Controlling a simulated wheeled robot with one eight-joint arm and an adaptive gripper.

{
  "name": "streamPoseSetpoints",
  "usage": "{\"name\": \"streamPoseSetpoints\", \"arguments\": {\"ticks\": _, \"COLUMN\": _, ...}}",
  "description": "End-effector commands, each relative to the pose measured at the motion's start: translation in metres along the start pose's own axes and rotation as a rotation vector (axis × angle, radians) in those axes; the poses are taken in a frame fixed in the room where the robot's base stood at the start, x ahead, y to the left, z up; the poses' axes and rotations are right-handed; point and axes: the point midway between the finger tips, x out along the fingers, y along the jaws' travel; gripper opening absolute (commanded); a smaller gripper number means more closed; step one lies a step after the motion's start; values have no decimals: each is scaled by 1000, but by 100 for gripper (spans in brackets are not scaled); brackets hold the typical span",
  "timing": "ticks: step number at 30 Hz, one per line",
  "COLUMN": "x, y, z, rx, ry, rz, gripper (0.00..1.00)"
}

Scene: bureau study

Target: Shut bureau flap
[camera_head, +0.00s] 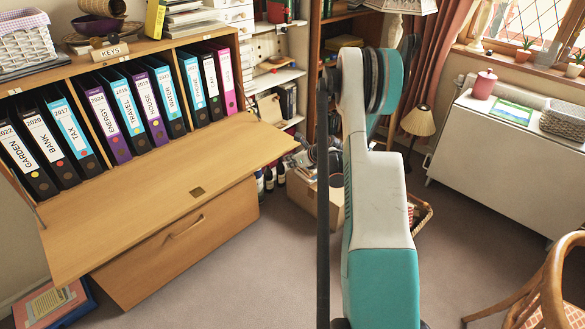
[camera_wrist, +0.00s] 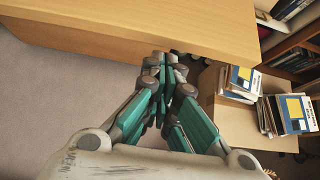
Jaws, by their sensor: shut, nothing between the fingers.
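The bureau flap (camera_head: 165,195) is a light wooden panel, lowered and lying about level in front of a row of ring binders (camera_head: 125,100). A small dark lock plate (camera_head: 197,191) sits near its outer edge. In the wrist view a wooden panel that looks like the flap (camera_wrist: 140,25) fills the top. My gripper (camera_wrist: 163,58) is shut and empty, its fingertips at that panel's edge. Whether they touch it or lie just under it I cannot tell. In the head view my arm hides most of the gripper, close to the flap's right corner.
A drawer front with a handle (camera_head: 185,229) is below the flap. A cardboard box (camera_head: 312,200) stands on the floor to the right, with books (camera_wrist: 240,82) in the wrist view. A wooden chair (camera_head: 550,285) is at lower right. Carpet (camera_head: 260,270) in front is clear.

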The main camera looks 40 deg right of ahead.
Motion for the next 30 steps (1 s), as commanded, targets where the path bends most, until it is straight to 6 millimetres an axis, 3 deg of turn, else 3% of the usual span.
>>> {"name": "streamPoseSetpoints", "arguments": {"ticks": 20, "x": -9, "y": 0, "z": 11, "rx": -1, "ry": 13, "rz": 1, "gripper": 0}}
{"name": "streamPoseSetpoints", "arguments": {"ticks": 26, "x": -23, "y": 1, "z": 28, "rx": -2, "ry": 100, "rz": 1, "gripper": 0}}
{"name": "streamPoseSetpoints", "arguments": {"ticks": 30, "x": -40, "y": 2, "z": 50, "rx": -3, "ry": 223, "rz": 2, "gripper": 0}}
